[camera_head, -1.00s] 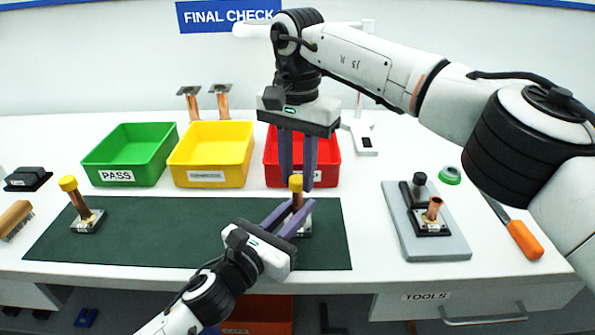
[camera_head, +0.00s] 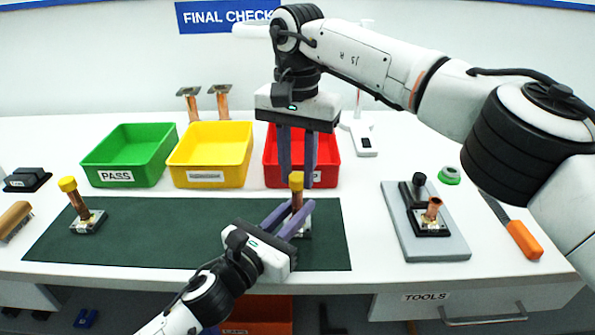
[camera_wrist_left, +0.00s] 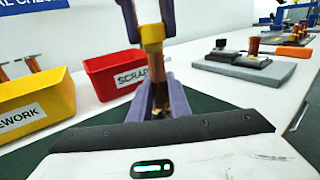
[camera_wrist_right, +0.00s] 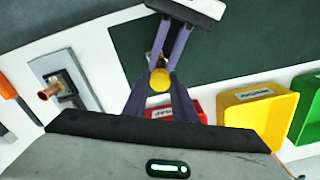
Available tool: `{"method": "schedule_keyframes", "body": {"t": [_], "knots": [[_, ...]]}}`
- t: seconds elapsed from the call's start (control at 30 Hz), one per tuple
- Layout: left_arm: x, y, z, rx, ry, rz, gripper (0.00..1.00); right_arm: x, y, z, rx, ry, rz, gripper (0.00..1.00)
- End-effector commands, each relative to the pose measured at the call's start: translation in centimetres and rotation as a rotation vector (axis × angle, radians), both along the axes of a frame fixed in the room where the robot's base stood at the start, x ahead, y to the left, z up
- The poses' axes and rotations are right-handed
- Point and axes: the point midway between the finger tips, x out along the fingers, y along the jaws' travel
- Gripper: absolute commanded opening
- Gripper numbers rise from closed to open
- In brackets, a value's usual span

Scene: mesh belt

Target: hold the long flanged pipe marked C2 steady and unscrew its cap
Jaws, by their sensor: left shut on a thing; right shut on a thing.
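A copper pipe (camera_head: 297,202) with a yellow cap (camera_head: 296,181) stands upright at the right part of the dark green mat, its flange low and partly hidden. My left gripper (camera_head: 296,218) comes from the lower left and is shut on the copper body; this also shows in the left wrist view (camera_wrist_left: 161,98). My right gripper (camera_head: 297,184) points down from above and is shut on the yellow cap, seen from above in the right wrist view (camera_wrist_right: 159,80). I cannot read a C2 mark, and cannot tell whether the cap is still on the thread.
Another yellow-capped pipe (camera_head: 77,204) stands on the mat (camera_head: 150,240) at left. Green (camera_head: 127,155), yellow (camera_head: 211,160) and red (camera_head: 272,175) trays stand behind. A grey plate (camera_head: 445,247) holds a copper fitting at right, near an orange-handled tool (camera_head: 523,240). The mat's middle is clear.

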Motion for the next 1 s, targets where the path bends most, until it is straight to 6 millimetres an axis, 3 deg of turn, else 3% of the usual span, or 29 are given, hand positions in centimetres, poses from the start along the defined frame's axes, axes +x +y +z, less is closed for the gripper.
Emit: {"method": "schedule_keyframes", "body": {"t": [0.77,1.0], "knots": [[0.0,0.0,-0.2,0.002,0.002,0.000,0.00,0.0,0.0,1.7,0.000,0.000,0.001,0.00],[0.0,0.0,-0.2,0.002,0.002,0.000,0.00,0.0,0.1,4.3,0.000,-0.003,0.000,0.00]]}}
